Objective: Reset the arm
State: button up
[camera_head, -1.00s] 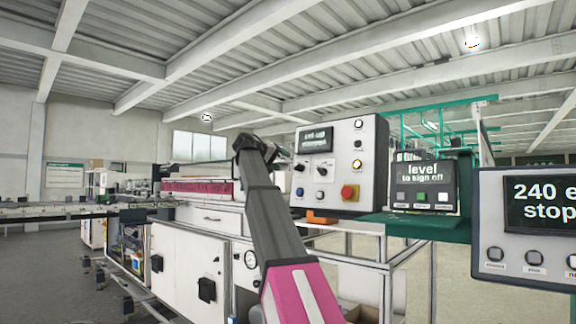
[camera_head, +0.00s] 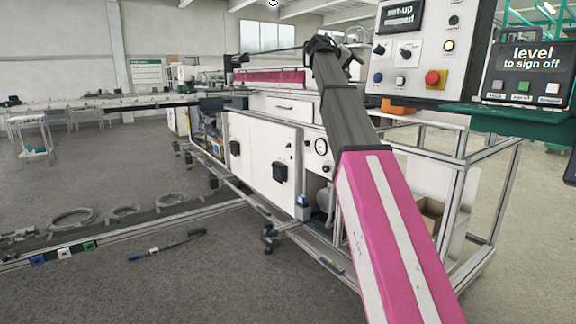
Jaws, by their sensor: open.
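My arm rises from the bottom right of the head view, with a pink and white link below and a dark grey link above. My gripper (camera_head: 325,44) is the small dark end at the top of the arm, beside the left edge of the control panel in the picture. It is open, and nothing shows in it. Its fingers are small and hard to make out. In the picture the arm crosses in front of the white machine cabinet (camera_head: 262,150).
A control panel (camera_head: 425,70) with a red button stands right of my arm, and a "level to sign off" box (camera_head: 528,65) is further right. A metal frame (camera_head: 455,200) is behind the pink link. A cable-like tool (camera_head: 165,246) and rings (camera_head: 72,217) lie at left.

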jog(key=s+a+f+n+g+y, duration=0.1)
jog(key=s+f+y, duration=0.1)
jog(key=f, duration=1.3)
jog(key=s+f+n+y, duration=0.1)
jog(key=s+f+y, duration=0.1)
jog(key=f, duration=1.3)
jog(key=s+a+f+n+g+y, duration=0.1)
jog(key=s+f+y, duration=0.15)
jog(key=f, duration=1.25)
jog(key=s+a+f+g+y, duration=0.2)
jog(key=s+f, duration=1.1)
jog(key=f, duration=0.2)
jog(key=s+a+f+m+g+y, duration=0.1)
jog(key=s+a+f+g+y, duration=0.1)
jog(key=s+f, duration=1.1)
notch_tip(320, 180, down, 3)
jog(key=shift+a+r+y, duration=0.15)
jog(key=shift+a+y, duration=0.5)
jog(key=shift+y, duration=0.2)
